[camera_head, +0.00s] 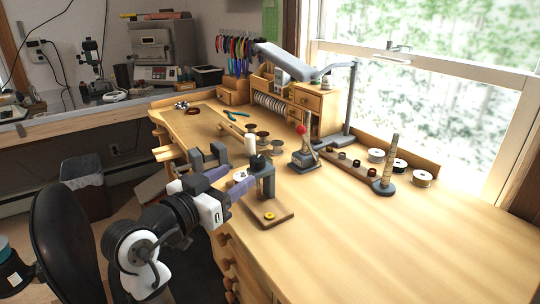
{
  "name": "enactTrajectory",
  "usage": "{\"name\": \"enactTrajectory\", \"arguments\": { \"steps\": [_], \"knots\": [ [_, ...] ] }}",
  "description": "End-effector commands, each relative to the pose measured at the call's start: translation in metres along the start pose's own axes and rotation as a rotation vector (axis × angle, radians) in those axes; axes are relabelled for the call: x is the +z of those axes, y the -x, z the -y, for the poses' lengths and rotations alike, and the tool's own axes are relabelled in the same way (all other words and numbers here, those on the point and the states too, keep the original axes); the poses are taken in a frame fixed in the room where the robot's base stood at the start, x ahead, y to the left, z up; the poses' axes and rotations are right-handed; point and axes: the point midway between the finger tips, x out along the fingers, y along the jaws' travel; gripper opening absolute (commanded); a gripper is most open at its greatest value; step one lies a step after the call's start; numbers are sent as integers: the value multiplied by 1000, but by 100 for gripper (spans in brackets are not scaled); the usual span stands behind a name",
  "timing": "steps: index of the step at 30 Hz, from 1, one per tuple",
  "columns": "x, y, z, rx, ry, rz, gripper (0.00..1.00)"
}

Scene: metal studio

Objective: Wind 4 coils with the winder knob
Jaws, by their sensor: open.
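My gripper (228,180) reaches in from the lower left with two purple fingers spread apart and nothing visibly held. The right finger ends close beside a dark grey upright stand (267,186) on a small wooden board (280,217), which I take to be the winder. A yellow round piece (269,216) lies on the board. A pale disc (240,175) shows between the fingers and the stand. I cannot tell whether a finger touches the winder, nor clearly make out its knob. A grey stand with a red ball (301,129) on its lever stands farther back.
Dark grey blocks (207,158) stand beyond the left finger. Small round cups (262,135) and a white cylinder (250,145) stand behind the winder. A rack with spools (376,155) and a ring post (388,165) are to the right. The front right of the bench (400,245) is clear.

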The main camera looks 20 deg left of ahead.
Motion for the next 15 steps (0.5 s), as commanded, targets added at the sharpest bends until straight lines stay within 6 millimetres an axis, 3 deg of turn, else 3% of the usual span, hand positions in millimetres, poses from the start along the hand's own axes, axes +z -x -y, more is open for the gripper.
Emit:
{"name": "enactTrajectory", "arguments": {
  "steps": [9,15],
  "knots": [
    [-2,-69,-1,5,2,2,52],
    [-2,-96,0,4,1,1,52]
  ]
}}
